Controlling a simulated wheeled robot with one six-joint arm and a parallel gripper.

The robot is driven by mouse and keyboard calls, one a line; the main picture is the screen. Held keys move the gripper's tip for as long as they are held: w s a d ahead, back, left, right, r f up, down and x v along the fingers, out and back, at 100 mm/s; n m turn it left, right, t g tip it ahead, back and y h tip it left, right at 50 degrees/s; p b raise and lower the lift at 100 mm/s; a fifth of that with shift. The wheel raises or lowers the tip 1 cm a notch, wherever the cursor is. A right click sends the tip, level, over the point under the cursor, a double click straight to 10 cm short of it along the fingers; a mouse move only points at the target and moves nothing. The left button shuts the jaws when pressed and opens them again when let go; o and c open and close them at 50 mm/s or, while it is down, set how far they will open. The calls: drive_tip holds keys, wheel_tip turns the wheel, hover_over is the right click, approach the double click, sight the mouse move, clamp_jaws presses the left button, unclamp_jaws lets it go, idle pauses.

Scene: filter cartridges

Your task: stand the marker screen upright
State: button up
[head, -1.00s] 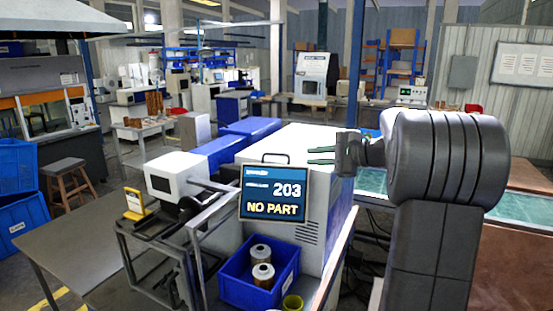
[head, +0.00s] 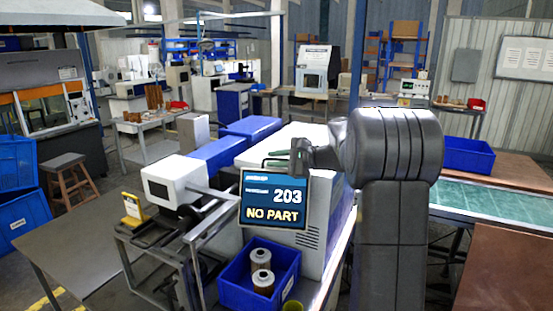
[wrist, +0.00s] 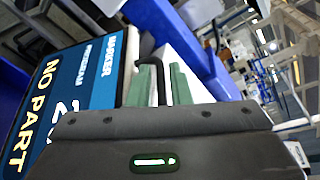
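The marker screen (head: 274,199) is a dark-bordered blue panel reading "203 NO PART", with a black handle on its top edge. It faces me at the front of the white machine; I cannot tell how far it leans. In the wrist view the screen (wrist: 65,95) fills the left side, and its black handle (wrist: 148,45) reaches between the green fingers. My gripper (head: 280,159) is at the handle, its fingers apart on either side of it. A gap shows beside the handle, so the fingers do not look closed on it. In the head view the fingers partly hide the handle.
A blue bin (head: 260,277) with two filter cartridges (head: 262,270) stands below the screen. The white machine (head: 318,205) is directly behind the screen.

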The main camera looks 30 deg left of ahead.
clamp_jaws()
drive_tip(key=shift+s+f+b, duration=0.1)
drive_tip(key=shift+f+b, duration=0.05)
drive_tip(key=shift+b, duration=0.5)
drive_tip(key=s+n+b, duration=0.1)
drive_tip(key=b, duration=0.3)
drive_tip(key=s+d+n+y+b, duration=0.1)
drive_tip(key=b, duration=0.3)
drive_tip(key=s+d+n+b, duration=0.1)
drive_tip(key=s+b, duration=0.1)
drive_tip(key=b, duration=0.1)
drive_tip(key=shift+s+r+n+t+y+b, duration=0.1)
drive_tip(key=shift+r+n+t+y+b, duration=0.2)
drive_tip(key=shift+n+t+b, duration=0.1)
drive_tip(key=shift+s+d+r+n+b, duration=0.1)
drive_tip(key=shift+s+r+n+b, duration=0.15)
drive_tip(key=shift+b, duration=0.25)
